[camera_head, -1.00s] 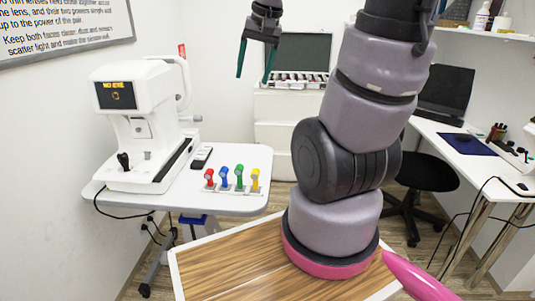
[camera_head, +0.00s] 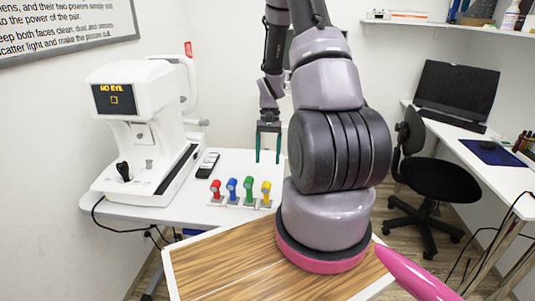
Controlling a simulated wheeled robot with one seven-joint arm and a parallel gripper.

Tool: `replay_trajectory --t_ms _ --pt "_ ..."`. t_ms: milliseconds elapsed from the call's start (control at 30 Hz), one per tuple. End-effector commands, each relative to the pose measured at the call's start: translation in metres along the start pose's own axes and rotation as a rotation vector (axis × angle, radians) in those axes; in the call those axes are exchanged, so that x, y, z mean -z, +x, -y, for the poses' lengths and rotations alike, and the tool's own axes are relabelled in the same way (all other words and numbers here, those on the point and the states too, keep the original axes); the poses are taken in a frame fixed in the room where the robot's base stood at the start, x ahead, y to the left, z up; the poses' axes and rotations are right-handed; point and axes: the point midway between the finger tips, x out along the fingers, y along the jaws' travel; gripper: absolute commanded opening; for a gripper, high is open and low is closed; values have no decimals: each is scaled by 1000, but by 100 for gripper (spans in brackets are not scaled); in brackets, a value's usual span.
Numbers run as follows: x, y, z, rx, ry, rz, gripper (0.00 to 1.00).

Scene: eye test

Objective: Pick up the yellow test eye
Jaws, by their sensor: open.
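The yellow test eye (camera_head: 266,192) stands upright at the right end of a row on a pale rack (camera_head: 238,204). Red (camera_head: 215,188), blue (camera_head: 232,188) and green (camera_head: 249,189) test eyes stand to its left. The rack is on the white table (camera_head: 180,214). My gripper (camera_head: 268,160) points down with two green fingers apart and nothing between them. In the picture it is just above the yellow test eye. I cannot tell its exact depth from it.
A white eye-testing machine (camera_head: 150,130) with a "NO EYE" screen stands on the table's left. A dark remote (camera_head: 208,164) lies between it and the rack.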

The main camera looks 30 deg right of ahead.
Motion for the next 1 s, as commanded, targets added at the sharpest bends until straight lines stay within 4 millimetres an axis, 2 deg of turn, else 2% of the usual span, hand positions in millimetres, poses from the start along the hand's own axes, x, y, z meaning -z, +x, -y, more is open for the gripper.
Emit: replay_trajectory --t_ms 600,800,1000 --pt "-1 81 0 0 -1 2 70" --pt "-1 92 0 0 0 1 70" --pt "-1 94 0 0 0 0 70"
